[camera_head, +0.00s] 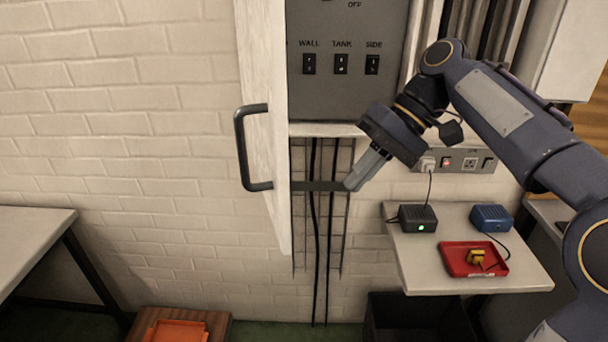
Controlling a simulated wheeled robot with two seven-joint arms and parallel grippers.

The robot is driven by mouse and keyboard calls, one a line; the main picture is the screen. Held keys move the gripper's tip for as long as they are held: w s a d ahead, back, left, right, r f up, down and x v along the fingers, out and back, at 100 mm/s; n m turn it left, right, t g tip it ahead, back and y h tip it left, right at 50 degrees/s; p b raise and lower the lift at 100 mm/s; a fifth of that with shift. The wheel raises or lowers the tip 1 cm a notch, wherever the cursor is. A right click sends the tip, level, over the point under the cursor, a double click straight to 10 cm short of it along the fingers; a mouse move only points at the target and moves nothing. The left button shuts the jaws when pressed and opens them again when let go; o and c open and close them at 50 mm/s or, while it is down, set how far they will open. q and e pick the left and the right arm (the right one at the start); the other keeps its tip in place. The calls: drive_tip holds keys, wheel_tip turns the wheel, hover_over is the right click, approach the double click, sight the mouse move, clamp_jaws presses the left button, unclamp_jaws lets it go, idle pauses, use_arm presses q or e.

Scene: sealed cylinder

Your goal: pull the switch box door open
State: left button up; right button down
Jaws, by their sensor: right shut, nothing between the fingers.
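The switch box door (265,110) is a pale panel standing open, swung out to the left and seen nearly edge-on. Its dark bar handle (241,150) is on the door's left, outer face. The open switch box (345,95) shows a grey panel with switches marked WALL, TANK and SIDE. My right gripper (352,183) is shut and empty, below the box and to the right of the door's inner face, apart from the handle. A dark horizontal strip lies between it and the door; I cannot tell what it is. My left gripper is out of view.
A shelf (418,275) at right holds a black adapter (418,219), a blue adapter (491,218) and a red tray (452,262) with a yellow plug. A wall socket strip (470,160) is above it. A table (30,230) stands at left. Black cables hang below the box.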

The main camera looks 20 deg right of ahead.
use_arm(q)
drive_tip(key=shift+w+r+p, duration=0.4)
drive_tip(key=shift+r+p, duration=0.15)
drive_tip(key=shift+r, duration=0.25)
use_arm(e)
drive_tip(key=a+f+y, duration=0.1)
drive_tip(key=a+f, duration=0.3)
drive_tip(key=a, duration=0.5)
drive_tip(key=shift+w+a, duration=0.15)
drive_tip(key=shift+a, duration=0.05)
